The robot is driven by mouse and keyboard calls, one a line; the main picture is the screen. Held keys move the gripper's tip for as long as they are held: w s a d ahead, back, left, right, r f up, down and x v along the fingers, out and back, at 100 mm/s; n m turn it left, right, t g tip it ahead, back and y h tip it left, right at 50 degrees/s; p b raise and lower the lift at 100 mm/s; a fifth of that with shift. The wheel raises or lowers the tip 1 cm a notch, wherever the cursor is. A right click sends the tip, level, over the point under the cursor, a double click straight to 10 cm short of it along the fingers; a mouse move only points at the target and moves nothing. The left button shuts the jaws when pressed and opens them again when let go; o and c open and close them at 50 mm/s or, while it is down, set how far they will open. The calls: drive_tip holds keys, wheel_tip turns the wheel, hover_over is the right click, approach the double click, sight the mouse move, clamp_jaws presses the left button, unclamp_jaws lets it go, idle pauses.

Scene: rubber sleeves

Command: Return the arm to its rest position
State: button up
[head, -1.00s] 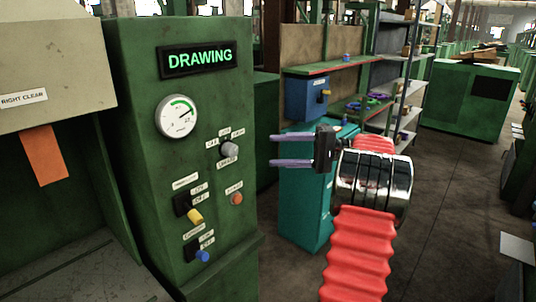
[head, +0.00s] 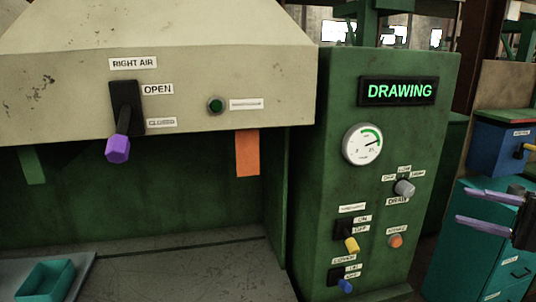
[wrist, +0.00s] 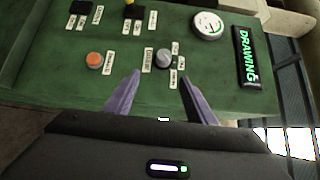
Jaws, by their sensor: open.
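My gripper (head: 462,205) is at the right edge of the head view, its two purple fingers apart and pointing left, with nothing between them. My red-sleeved arm is out of the head view.
The panel carries a lit DRAWING sign (head: 398,91), a gauge (head: 362,144), a yellow switch (head: 351,244) and a blue one (head: 345,286). A hood with a purple-handled lever (head: 118,148) is at left. A teal tray (head: 45,282) lies below. A teal cabinet (head: 470,250) stands behind the gripper.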

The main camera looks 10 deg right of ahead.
drive_tip(key=a+f+m+g+h, duration=0.2)
drive_tip(key=a+f+h, duration=0.1)
drive_tip(key=f, duration=0.5)
drive_tip(key=a+f+m+g+h, duration=0.2)
drive_tip(key=a+f+m, duration=0.1)
drive_tip(key=f, duration=0.4)
drive_tip(key=s+a+n+h, duration=0.3)
drive_tip(key=s+a+n, duration=0.1)
drive_tip(key=a, duration=0.7)
drive_tip(key=s+a+r+n+g+h, duration=0.1)
drive_tip(key=s+a+n, duration=0.4)
drive_tip(key=a, duration=0.7)
drive_tip(key=s+a+r+n+g+h, duration=0.1)
drive_tip(key=s+a+n+h, duration=0.3)
drive_tip(key=s+a, duration=0.3)
drive_tip(key=a, duration=0.5)
drive_tip(key=shift+a+n+h, duration=0.2)
drive_tip(key=shift+n+h, duration=0.1)
drive_tip(key=shift+r, duration=0.1)
